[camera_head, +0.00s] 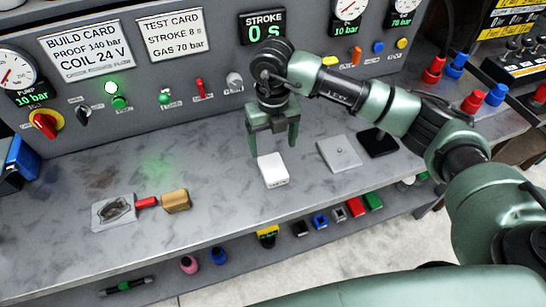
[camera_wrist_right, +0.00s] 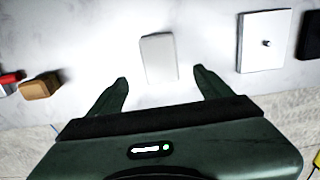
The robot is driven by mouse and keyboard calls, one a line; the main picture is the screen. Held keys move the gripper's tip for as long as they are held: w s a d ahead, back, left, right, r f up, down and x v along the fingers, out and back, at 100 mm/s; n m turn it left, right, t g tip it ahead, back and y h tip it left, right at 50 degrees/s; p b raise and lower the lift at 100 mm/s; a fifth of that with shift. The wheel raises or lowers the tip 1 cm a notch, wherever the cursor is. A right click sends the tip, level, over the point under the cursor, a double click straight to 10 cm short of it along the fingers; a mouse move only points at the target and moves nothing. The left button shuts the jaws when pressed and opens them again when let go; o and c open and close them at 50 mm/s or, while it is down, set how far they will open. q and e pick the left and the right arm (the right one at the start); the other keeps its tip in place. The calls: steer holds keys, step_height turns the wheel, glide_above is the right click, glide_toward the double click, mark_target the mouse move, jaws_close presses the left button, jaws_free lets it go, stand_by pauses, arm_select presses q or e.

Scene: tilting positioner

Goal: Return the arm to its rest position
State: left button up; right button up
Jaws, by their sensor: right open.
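My right gripper (camera_head: 273,150) is open and empty, pointing down just above the grey bench top (camera_head: 230,210). A white block (camera_head: 273,170) stands on the bench just in front of and below its fingertips in the head view. In the right wrist view the open fingers (camera_wrist_right: 160,88) show with the white block (camera_wrist_right: 159,58) beyond and between them, apart from both fingers. My right arm reaches in from the right side of the head view. My left gripper does not show in either view.
A control panel (camera_head: 200,90) with gauges, cards and switches rises behind the bench. A grey plate (camera_head: 339,153) and a black square (camera_head: 378,142) lie to the right. A metal plate (camera_head: 113,213) and a tan block (camera_head: 176,201) lie left. Several small parts sit on a lower shelf.

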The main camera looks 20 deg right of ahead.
steer(key=shift+r, duration=0.85)
